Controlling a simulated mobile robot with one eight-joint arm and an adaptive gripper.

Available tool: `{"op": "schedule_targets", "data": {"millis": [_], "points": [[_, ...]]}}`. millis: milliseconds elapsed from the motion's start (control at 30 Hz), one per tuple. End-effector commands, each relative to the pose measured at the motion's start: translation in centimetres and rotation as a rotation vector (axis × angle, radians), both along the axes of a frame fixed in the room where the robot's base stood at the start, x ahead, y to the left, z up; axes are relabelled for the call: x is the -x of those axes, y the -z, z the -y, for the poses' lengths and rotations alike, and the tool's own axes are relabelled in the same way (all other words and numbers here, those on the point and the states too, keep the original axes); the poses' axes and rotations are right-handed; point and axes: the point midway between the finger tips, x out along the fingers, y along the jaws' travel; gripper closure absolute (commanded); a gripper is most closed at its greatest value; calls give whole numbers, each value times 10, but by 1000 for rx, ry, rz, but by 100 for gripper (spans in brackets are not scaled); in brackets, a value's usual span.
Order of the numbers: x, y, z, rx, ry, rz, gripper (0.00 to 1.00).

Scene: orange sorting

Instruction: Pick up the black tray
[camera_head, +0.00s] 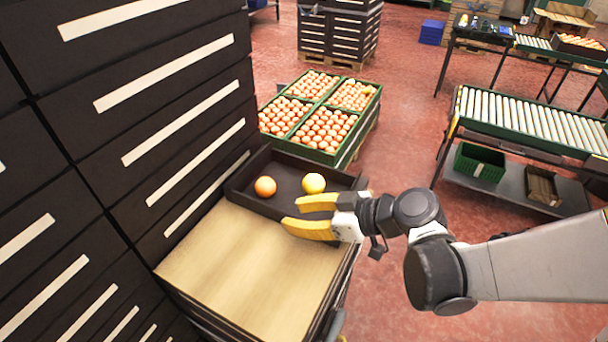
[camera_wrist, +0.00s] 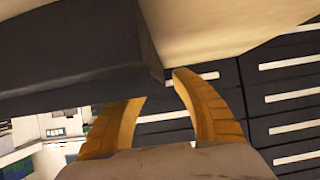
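The black tray (camera_head: 289,179) sits on the far part of a wooden board in the head view, against the dark stacked crates. It holds an orange (camera_head: 265,187) and a yellow fruit (camera_head: 313,183). My gripper (camera_head: 290,214) has yellow fingers spread apart with a gap between them, by the tray's near right part. In the wrist view the open fingers (camera_wrist: 158,86) show next to the tray's dark wall and corner (camera_wrist: 80,62). I cannot tell whether a finger touches the tray. Part of the tray's near right side is hidden behind my gripper.
The wooden board (camera_head: 245,265) is bare in front of the tray. Dark stacked crates (camera_head: 130,120) rise close on the left. Green crates of oranges (camera_head: 322,112) stand behind the tray. A roller conveyor (camera_head: 530,120) stands to the right, with red floor between.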

Motion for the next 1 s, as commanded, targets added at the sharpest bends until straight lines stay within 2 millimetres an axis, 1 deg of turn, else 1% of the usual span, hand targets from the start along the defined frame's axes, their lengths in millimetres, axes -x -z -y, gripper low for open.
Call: {"op": "schedule_targets", "data": {"millis": [33, 167, 300, 433, 533, 733, 767, 800, 833, 867, 1000], "points": [[-2, 4, -4, 0, -1, 0, 68], [-5, 9, -12, 1, 0, 0, 68], [-14, 22, -28, 1, -1, 0, 68], [-21, 29, -43, 1, 0, 0, 68], [-23, 31, -48, 1, 1, 0, 68], [-24, 30, -48, 1, 2, 0, 68], [-24, 30, -48, 1, 2, 0, 72], [-24, 30, -48, 1, 2, 0, 84], [-24, 30, -48, 1, 2, 0, 93], [-24, 30, -48, 1, 2, 0, 100], [-23, 30, -48, 1, 2, 0, 100]]}}
